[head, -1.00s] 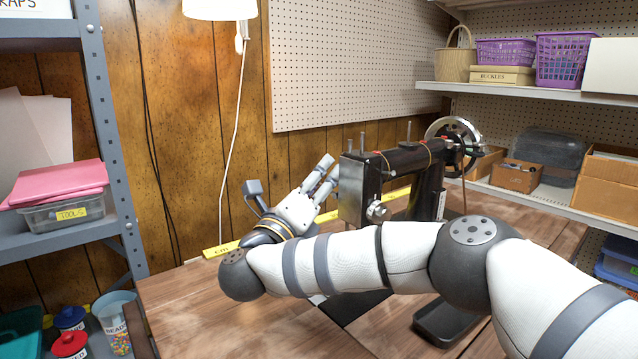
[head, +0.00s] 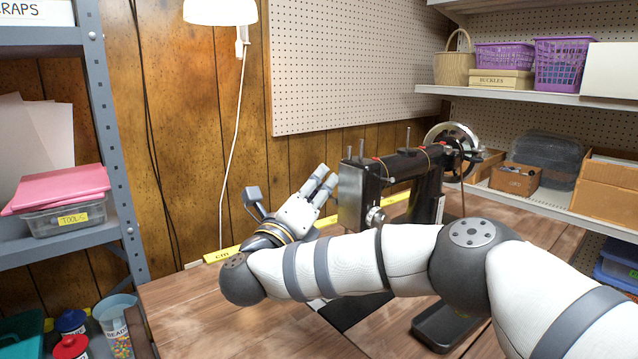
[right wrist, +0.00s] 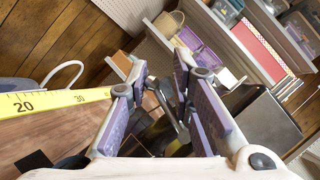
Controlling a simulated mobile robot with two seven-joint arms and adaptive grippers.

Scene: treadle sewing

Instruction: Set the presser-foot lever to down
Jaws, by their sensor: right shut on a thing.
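The black sewing machine (head: 352,200) stands on the wooden table, its needle end facing left. My right gripper (head: 325,177) is beside this end, at its left and back. In the right wrist view its two purple-padded fingers (right wrist: 161,72) are close together, with a thin grey metal piece (right wrist: 168,108) between them that looks like the presser-foot lever. The gripper is shut on it. The lever is hidden in the head view, and its height setting cannot be read. The machine's dark head (right wrist: 262,122) is right of the fingers. My left gripper is not in view.
A yellow measuring strip (head: 222,254) runs along the table's back edge, behind the machine. A dark tray (head: 440,330) sits at the front, near my right arm. Shelves stand left and right. The table's left part (head: 190,310) is clear.

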